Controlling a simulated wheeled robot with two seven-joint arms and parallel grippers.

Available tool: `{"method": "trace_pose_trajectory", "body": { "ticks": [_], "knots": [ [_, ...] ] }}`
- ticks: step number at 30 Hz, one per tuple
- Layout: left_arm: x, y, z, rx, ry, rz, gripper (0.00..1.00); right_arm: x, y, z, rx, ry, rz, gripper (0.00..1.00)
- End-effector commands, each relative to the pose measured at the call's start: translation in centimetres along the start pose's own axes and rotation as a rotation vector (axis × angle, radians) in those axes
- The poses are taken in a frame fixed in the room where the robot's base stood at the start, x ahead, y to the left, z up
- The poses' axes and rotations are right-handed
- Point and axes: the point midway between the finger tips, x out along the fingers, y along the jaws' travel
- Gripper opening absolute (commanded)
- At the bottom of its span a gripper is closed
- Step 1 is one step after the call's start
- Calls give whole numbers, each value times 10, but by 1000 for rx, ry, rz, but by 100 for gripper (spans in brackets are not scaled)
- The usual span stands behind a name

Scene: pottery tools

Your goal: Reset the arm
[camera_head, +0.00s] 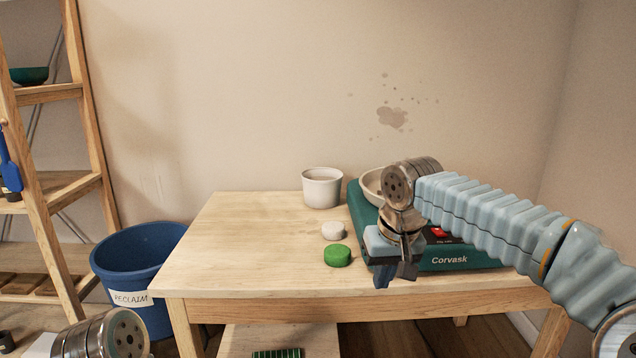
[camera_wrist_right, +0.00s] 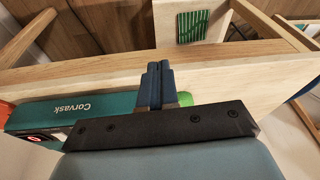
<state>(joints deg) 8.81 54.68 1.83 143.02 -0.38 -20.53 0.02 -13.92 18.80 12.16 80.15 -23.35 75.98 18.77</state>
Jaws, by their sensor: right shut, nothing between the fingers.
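My right gripper (camera_head: 396,275) hangs in front of the left front part of the teal Corvask device (camera_head: 470,258), near the table's front edge. Its fingers are together and empty, and they also show shut in the right wrist view (camera_wrist_right: 157,85). My right arm reaches in from the right, over the device. My left arm shows only as a part at the bottom left of the head view; its gripper is out of the picture.
A green round piece (camera_head: 337,255), a whitish round piece (camera_head: 333,231) and a white cup (camera_head: 322,188) stand on the wooden table (camera_head: 240,240). A pale bowl (camera_head: 372,183) sits on the device. A blue RECLAIM bucket (camera_head: 130,265) and a wooden shelf (camera_head: 60,180) stand left.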

Motion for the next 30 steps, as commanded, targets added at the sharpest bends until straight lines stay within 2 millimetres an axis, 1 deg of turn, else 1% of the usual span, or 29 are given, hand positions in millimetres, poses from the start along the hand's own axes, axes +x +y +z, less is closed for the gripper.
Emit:
{"method": "trace_pose_trajectory", "body": {
  "ticks": [1, 2, 3, 5, 6, 8, 9, 11, 12, 14, 15, 16, 17, 18, 21, 24, 27, 30],
  "knots": [
    [0, 0, 0, 0, 0, 0, 50, 24, -2, 1, -7, -18, -14, 0],
    [0, 0, 0, 0, 0, 0, 50, 40, -4, 1, -12, -25, -26, 0],
    [0, 0, 0, 0, 0, 0, 50, 63, -6, 2, -19, -35, -42, 0],
    [0, 0, 0, 0, 0, 0, 50, 102, -10, 8, -25, -53, -74, 0],
    [0, 0, 0, 0, 0, 0, 50, 131, -12, 15, -28, -67, -99, 0],
    [0, 0, 0, 0, 0, 0, 50, 181, -16, 31, -21, -89, -142, 0],
    [0, 0, 0, 0, 0, 0, 50, 214, -19, 45, -12, -103, -173, 0],
    [0, 0, 0, 0, 0, 0, 50, 260, -22, 72, 11, -121, -216, 0],
    [0, 0, 0, 0, 0, 0, 50, 289, -23, 93, 33, -132, -243, 0],
    [0, 0, 0, 0, 0, 0, 50, 328, -25, 129, 74, -147, -278, 0],
    [0, 0, 0, 0, 0, 0, 50, 350, -26, 155, 107, -155, -295, 0],
    [0, 0, 0, 0, 0, 0, 50, 364, -26, 175, 131, -160, -304, 0],
    [0, 0, 0, 0, 0, 0, 50, 376, -27, 195, 157, -166, -311, 0],
    [0, 0, 0, 0, 0, 0, 50, 389, -26, 221, 189, -171, -316, 0],
    [0, 0, 0, 0, 0, 0, 50, 408, -25, 276, 260, -180, -309, 0],
    [0, 0, 0, 0, 0, 0, 50, 415, -22, 314, 305, -184, -292, 0],
    [0, 0, 0, 0, 0, 0, 50, 416, -21, 331, 327, -184, -280, 0],
    [0, 0, 0, 0, 0, 0, 50, 416, -20, 335, 332, -181, -276, 0]
  ]
}}
